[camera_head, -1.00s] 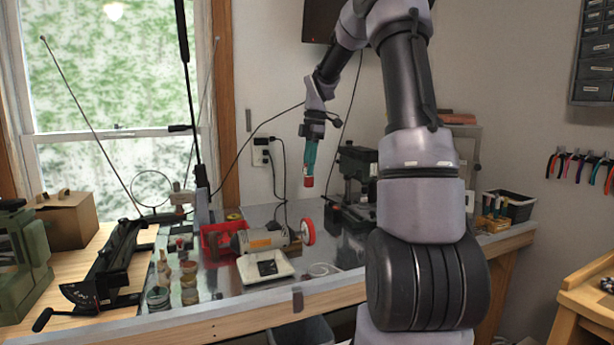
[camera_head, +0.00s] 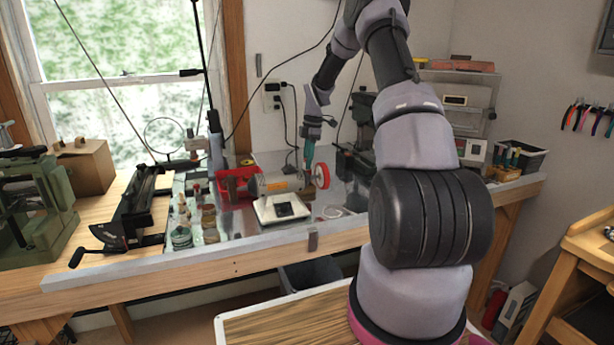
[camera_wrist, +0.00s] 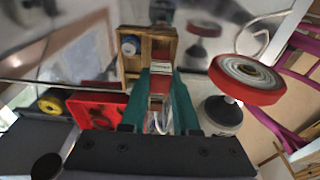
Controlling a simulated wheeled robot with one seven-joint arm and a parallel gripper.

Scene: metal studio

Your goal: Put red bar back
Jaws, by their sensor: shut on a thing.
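My gripper (camera_head: 309,158) points down over the back of the metal-topped bench, just left of the red-rimmed wheel. In the wrist view its teal fingers (camera_wrist: 160,95) are closed on the red bar (camera_wrist: 161,68), of which only a small part shows between the tips. A small wooden box (camera_wrist: 135,77) with compartments lies beyond the fingertips in the wrist view. A blue and white round item (camera_wrist: 130,45) sits in it. I cannot tell whether the bar touches the box.
The red-rimmed wheel (camera_head: 321,176) of the bench motor is close to my gripper, on its right in the wrist view (camera_wrist: 246,76). A red tray (camera_wrist: 98,110) and a yellow roll (camera_wrist: 54,102) lie left. A drill press (camera_head: 362,135) stands behind right.

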